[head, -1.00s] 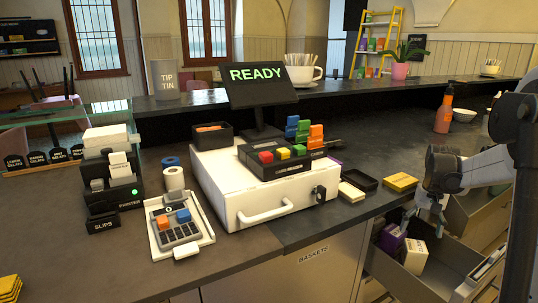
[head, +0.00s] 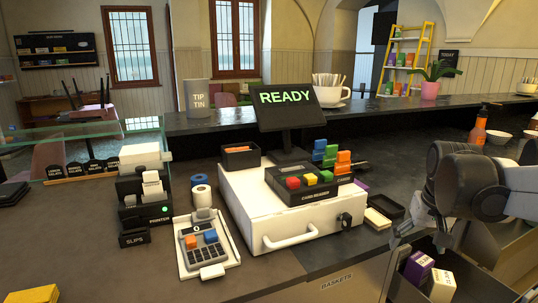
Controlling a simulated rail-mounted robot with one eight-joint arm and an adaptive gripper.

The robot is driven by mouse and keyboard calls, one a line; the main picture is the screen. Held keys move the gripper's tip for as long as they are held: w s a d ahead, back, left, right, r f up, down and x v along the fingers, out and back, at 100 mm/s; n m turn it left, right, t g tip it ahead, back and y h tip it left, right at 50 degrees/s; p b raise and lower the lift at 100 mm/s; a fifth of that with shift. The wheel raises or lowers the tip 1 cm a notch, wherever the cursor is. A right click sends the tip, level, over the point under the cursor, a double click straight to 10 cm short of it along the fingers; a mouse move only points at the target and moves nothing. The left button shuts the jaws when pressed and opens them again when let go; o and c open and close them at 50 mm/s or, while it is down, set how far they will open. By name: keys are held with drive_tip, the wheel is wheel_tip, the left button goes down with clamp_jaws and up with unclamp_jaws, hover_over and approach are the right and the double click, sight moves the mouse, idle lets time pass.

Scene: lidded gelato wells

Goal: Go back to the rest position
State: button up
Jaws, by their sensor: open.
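My gripper (head: 418,243) is at the right side of the head view, over the counter's front edge and above the open drawer. Its fingers are apart and nothing shows between them. Part of my arm rises behind it at the right edge. In the drawer below stand a purple box (head: 418,268) and a white box (head: 441,286), apart from the gripper.
The white cash register (head: 255,213) with its READY screen (head: 287,97) stands left of my gripper. A black tray (head: 386,205) lies close by the gripper. An orange bottle (head: 479,130) and bowls (head: 498,137) stand behind my arm.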

drive_tip(key=s+a+n+t+y+p, duration=0.1)
drive_tip(key=s+a+t, duration=0.3)
drive_tip(key=s+a, duration=1.1)
drive_tip(key=shift+s+a+f+n, duration=0.2)
drive_tip(key=shift+s+n, duration=0.3)
drive_tip(key=shift+n, duration=0.3)
drive_tip(key=shift+f, duration=0.1)
wheel_tip(320, 180, down, 18)
drive_tip(key=b, duration=1.8)
drive_tip(key=shift+f, duration=0.2)
